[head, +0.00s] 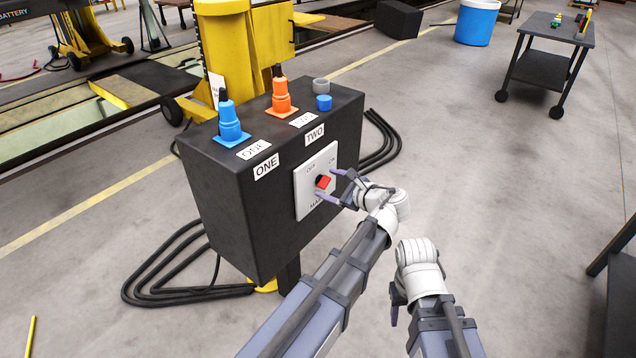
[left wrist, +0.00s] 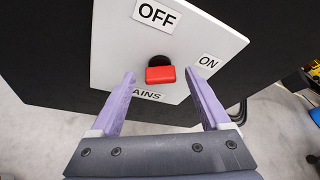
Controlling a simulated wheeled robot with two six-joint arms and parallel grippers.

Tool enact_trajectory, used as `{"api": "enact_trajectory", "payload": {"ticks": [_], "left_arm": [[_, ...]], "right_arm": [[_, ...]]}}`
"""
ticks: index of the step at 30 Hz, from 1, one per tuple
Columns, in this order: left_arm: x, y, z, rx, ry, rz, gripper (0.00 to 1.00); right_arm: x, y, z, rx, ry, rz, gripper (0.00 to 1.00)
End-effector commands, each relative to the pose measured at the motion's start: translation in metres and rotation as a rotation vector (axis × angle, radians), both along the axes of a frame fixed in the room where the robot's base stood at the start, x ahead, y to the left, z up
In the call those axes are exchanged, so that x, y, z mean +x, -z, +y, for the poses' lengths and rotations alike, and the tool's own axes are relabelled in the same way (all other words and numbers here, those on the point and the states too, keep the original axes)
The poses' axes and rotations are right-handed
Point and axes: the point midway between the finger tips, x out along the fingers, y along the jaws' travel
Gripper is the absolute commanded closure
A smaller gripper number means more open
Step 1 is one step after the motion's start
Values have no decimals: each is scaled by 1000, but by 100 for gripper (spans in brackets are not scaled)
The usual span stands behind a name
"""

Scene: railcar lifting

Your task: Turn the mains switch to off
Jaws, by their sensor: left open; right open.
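The mains switch is a red handle on a black hub (head: 323,182), on a white plate (head: 303,198) on the front of a black control box (head: 229,209). The plate reads OFF at the top, ON to the right and MAINS below. My left gripper (head: 327,184) is open in front of the plate. In the left wrist view its fingers (left wrist: 160,76) stand either side of the red handle (left wrist: 160,75), with gaps on both sides. Which label the handle points at is unclear. My right gripper (head: 396,303) is low beside the left arm, partly hidden by its wrist.
A blue plug (head: 229,124), an orange plug (head: 281,96) and grey and blue caps stand on the box top. Black cables (head: 165,265) lie on the floor by the box. A dark cart (head: 541,70) and a blue bin (head: 476,22) stand at the back right.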

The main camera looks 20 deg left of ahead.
Motion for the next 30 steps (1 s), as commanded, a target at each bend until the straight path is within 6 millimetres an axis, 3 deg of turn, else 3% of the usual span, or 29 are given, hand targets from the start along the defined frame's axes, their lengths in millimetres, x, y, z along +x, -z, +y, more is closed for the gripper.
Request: {"api": "enact_trajectory", "payload": {"ticks": [10, 30], "left_arm": [[2, 3, 0, -1, 1, 0, 20], [2, 3, -1, -1, 1, 0, 95]], "right_arm": [[0, 3, 0, 0, 0, 0, 50], [0, 3, 0, 0, 0, 0, 50]]}}
